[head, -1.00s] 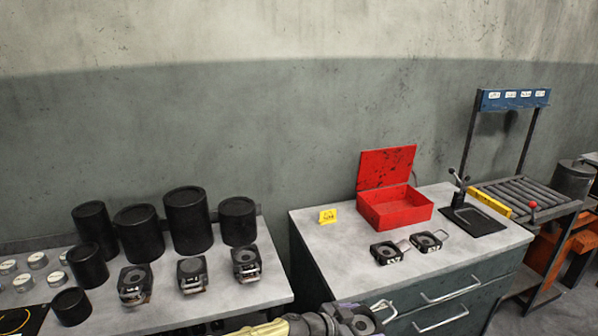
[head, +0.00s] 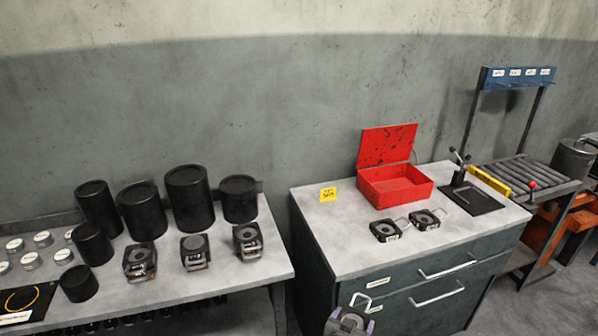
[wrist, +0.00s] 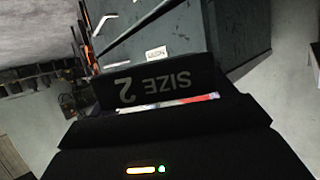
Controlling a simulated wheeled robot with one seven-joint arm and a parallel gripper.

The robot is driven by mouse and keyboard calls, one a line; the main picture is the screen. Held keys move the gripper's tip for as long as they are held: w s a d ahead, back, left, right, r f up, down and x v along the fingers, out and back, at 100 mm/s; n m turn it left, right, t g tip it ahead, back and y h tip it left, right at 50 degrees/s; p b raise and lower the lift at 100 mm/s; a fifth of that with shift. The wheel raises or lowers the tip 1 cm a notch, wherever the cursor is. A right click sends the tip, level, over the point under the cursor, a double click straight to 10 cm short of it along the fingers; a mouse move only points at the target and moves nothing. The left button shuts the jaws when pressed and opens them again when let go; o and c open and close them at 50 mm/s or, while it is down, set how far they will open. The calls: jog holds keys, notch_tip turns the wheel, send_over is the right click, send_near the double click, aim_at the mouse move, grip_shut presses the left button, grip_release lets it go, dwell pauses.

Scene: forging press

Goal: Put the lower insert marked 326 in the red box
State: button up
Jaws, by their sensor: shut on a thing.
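The red box (head: 397,195) stands on the grey cabinet top with its lid up; no insert shows in it. Two dark inserts with wire handles lie in front of it, a left one (head: 385,231) and a right one (head: 424,220); their labels are too small to read. My gripper (head: 349,325) is at the bottom edge of the head view, in front of the cabinet and below its top. It is shut on a dark insert (head: 352,321) with a wire loop handle. In the wrist view a dark face marked "SIZE 2" (wrist: 155,85) shows upside down at the jaws. No 326 is readable.
A yellow tag (head: 328,194) stands left of the box, and a black plate with a lever (head: 472,199) to its right. Drawer handles (head: 447,266) stick out of the cabinet front. The left bench (head: 225,272) holds several black cylinders and three blocks.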

jog(key=shift+s+f+n+t+y, duration=0.25)
jog(key=shift+n+t+y, duration=0.15)
jog(key=shift+n, duration=0.1)
jog(key=shift+s+d+f+n+y, duration=0.1)
jog(key=shift+d+f+n+y, duration=0.1)
jog(key=shift+f+n+y, duration=0.25)
jog(key=shift+s+y+p, duration=0.15)
jog(key=shift+y+p, duration=0.2)
jog(key=shift+s+a+n+t+y, duration=0.1)
jog(key=shift+s+n+t+y, duration=0.35)
jog(key=shift+n+y, duration=0.45)
jog(key=shift+s+a+r+n+y+p, duration=0.1)
jog(key=shift+s+r+n+y+p, duration=0.25)
jog(key=shift+s+n+y, duration=0.2)
jog(key=shift+s+a+r+n+y+p, duration=0.1)
jog(key=shift+s+r+n+y+p, duration=0.15)
jog(key=shift+s+n+y, duration=0.2)
dwell(1.2)
